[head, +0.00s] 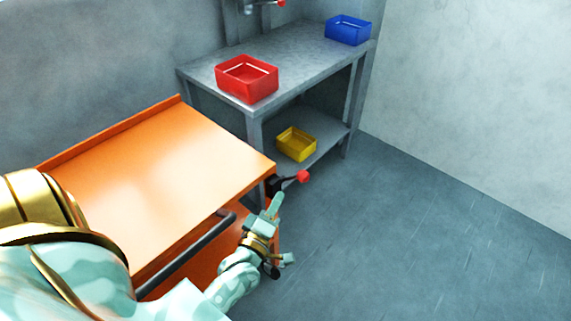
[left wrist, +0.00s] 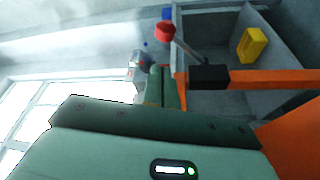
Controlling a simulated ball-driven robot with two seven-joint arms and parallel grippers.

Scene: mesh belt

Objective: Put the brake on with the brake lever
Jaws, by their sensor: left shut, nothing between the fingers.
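In the left wrist view the red knob (left wrist: 165,32) is beyond the fingers, and the lever arm runs down to a black block (left wrist: 208,77) on an orange bar. My left gripper (head: 277,198) is shut and empty, just below the lever with its fingers pointing up. I see no clear contact with the lever. My right gripper is not in view.
A grey bench (head: 308,57) stands behind the cart with a red bin (head: 246,80) and a blue bin (head: 347,30) on top. A yellow bin (head: 296,144) sits on its lower shelf. A dark handle bar (head: 185,258) runs along the cart's near side. The floor at right is clear.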

